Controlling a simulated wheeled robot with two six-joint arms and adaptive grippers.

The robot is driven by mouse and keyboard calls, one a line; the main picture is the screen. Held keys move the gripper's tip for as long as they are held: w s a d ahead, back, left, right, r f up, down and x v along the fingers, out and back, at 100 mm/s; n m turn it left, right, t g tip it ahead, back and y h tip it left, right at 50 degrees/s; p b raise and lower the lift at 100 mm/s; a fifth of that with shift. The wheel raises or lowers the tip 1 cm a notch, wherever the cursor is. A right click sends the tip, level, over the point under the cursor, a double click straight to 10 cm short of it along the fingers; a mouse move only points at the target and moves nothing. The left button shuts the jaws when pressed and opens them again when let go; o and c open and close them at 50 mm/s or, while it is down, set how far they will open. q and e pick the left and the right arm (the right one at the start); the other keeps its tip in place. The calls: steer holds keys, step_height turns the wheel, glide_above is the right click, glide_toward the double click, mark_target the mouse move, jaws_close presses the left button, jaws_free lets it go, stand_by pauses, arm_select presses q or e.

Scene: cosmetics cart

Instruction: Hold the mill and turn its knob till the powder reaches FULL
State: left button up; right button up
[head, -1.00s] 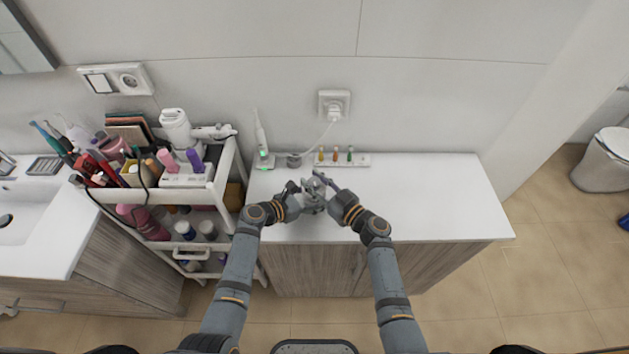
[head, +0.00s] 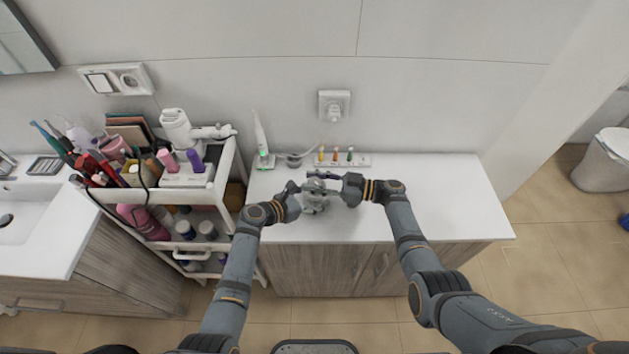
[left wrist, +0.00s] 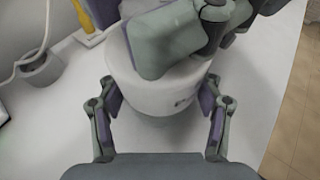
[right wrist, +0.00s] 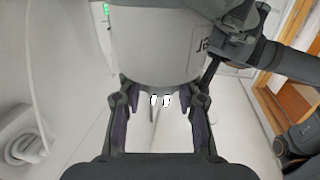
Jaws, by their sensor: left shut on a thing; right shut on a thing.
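The mill (head: 316,204) is a small pale grey cylinder standing on the white counter. My left gripper (head: 303,197) reaches in from the left, and its fingers close around the body. The left wrist view shows the smooth body (left wrist: 155,98) between the left fingers, with part of a dark mark on it. My right gripper (head: 324,182) is at the top of the mill, coming from the right, shut on its knob, which the fingers hide. The right wrist view shows the body (right wrist: 155,45) close up, with the left gripper beside it. The powder level and FULL mark cannot be made out.
An electric toothbrush on its charger (head: 262,150) and a small grey cup (head: 294,161) stand behind the mill. A white strip with several small coloured pieces (head: 362,160) lies behind it. A loaded cart (head: 208,194) stands left. The counter's right side (head: 450,200) is clear.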

steer(key=shift+d+f+n+g, duration=0.1)
steer(key=shift+n+g, duration=0.2)
steer(key=shift+g, duration=0.3)
steer(key=o, duration=1.2)
steer(key=d, duration=0.4)
steer(key=s+d, duration=0.1)
steer(key=d, duration=0.7)
steer(key=shift+s, duration=0.25)
steer(key=shift+a, duration=0.1)
